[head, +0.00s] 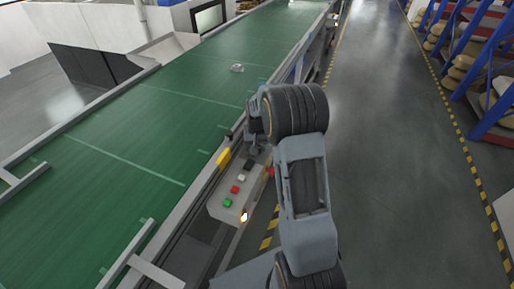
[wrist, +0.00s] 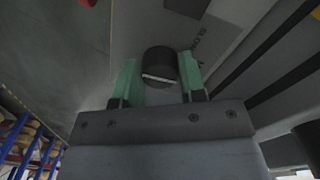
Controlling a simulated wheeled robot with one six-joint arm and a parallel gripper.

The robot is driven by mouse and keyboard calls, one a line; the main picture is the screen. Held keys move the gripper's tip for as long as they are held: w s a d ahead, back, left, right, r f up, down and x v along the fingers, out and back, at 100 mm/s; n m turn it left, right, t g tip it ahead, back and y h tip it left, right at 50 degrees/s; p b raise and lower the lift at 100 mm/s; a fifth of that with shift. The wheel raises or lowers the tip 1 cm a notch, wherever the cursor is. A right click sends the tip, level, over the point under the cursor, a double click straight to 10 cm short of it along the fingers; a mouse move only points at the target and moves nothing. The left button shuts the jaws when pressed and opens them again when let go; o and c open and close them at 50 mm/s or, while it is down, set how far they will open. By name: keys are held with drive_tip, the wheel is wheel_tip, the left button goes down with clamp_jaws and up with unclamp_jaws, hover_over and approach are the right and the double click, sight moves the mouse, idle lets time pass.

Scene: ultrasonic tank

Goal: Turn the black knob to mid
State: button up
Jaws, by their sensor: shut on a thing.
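The black knob (wrist: 159,60) is in the wrist view, round, with a white pointer line across its face. It sits on a grey panel (wrist: 135,35) with partly legible lettering beside it. My gripper (wrist: 158,76) has its two green fingers on either side of the knob and is shut on it. In the head view my gripper (head: 254,143) is at the far end of the grey control box (head: 228,213). The knob is hidden there behind my arm and gripper.
The control box carries a green button (head: 228,203), a red button (head: 235,189) and a white button (head: 241,178). It stands along the edge of a green conveyor belt (head: 150,130). A small clear object (head: 237,68) lies on the belt. Open floor (head: 380,130) and shelving lie right.

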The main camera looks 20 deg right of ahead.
sight(258, 157)
idle(0.3)
drive_tip(key=o, duration=0.9)
wheel_tip(258, 157, up, 14)
drive_tip(key=shift+f+b, duration=0.1)
drive_tip(key=shift+b, duration=0.2)
idle(0.6)
drive_tip(key=s+a+n+t, duration=0.1)
drive_tip(key=s+a, duration=0.2)
drive_tip(key=s, duration=0.4)
drive_tip(key=s+a+n+t, duration=0.1)
drive_tip(key=s+a, duration=0.3)
drive_tip(key=s, duration=0.3)
drive_tip(key=s+a+n+t, duration=0.1)
drive_tip(key=s+a, duration=0.2)
drive_tip(key=s, duration=0.5)
drive_tip(key=shift+a+r+n+t, duration=0.3)
drive_tip(key=shift+a+n+t, duration=0.1)
